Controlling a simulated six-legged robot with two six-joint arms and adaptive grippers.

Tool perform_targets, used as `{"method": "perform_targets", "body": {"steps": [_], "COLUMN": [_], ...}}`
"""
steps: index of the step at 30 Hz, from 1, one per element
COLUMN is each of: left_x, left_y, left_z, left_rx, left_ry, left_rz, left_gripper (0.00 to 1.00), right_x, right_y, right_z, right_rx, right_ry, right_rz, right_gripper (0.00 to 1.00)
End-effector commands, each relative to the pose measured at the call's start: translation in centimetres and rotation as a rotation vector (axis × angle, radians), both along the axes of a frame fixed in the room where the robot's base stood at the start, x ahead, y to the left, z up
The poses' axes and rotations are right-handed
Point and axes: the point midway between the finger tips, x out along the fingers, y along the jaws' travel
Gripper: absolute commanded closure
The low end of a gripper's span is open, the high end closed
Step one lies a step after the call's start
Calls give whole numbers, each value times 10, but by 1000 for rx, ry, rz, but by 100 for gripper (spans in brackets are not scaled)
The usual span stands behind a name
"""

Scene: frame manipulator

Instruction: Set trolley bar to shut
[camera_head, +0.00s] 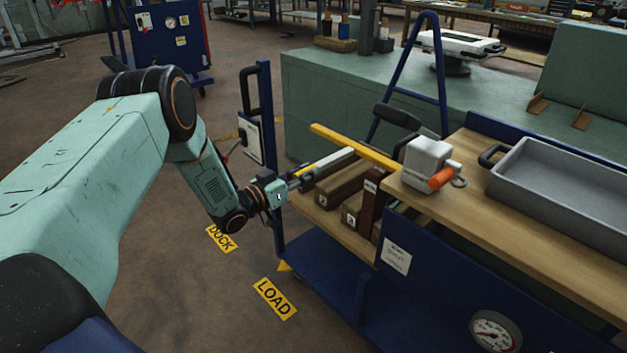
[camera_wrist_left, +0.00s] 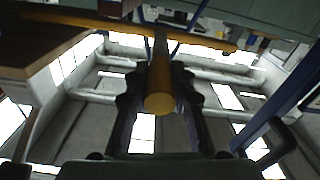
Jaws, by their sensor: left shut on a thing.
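The yellow trolley bar (camera_head: 335,136) reaches out from a pale block with an orange knob (camera_head: 441,178) on the trolley's wooden top. A grey handle (camera_head: 333,160) with a yellow end sticks out from the bar. My left gripper (camera_head: 293,181) is shut on this handle near its yellow end. In the left wrist view, the handle's round yellow end (camera_wrist_left: 159,102) lies between the two dark fingers of the left gripper (camera_wrist_left: 158,90), and the yellow bar (camera_wrist_left: 205,40) crosses beyond it. The joint inside the block is hidden. My right gripper is not in view.
The blue trolley (camera_head: 450,290) carries a grey tray (camera_head: 560,190) on top and brown boxes (camera_head: 345,185) on its lower wooden shelf. A green bench (camera_head: 320,85) stands behind. Floor labels DOCK (camera_head: 220,238) and LOAD (camera_head: 274,298) lie on open floor.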

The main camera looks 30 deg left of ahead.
Motion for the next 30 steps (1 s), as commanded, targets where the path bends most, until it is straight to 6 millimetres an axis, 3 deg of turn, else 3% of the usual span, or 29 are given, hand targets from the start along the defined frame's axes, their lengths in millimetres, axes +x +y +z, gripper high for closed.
{"method": "perform_targets", "body": {"steps": [9,24,25,30], "left_x": [10,14,14,15], "left_y": [31,41,41,42], "left_z": [-1,0,0,1], "left_rx": [0,0,0,-1], "left_ry": [0,-1,0,-1], "left_rz": [4,7,8,7], "left_gripper": [100,100,75,61], "right_x": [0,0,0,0], "right_y": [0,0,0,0], "right_z": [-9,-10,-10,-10], "right_rx": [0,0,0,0], "right_ry": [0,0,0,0], "right_rz": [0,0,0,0], "right_gripper": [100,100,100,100]}}
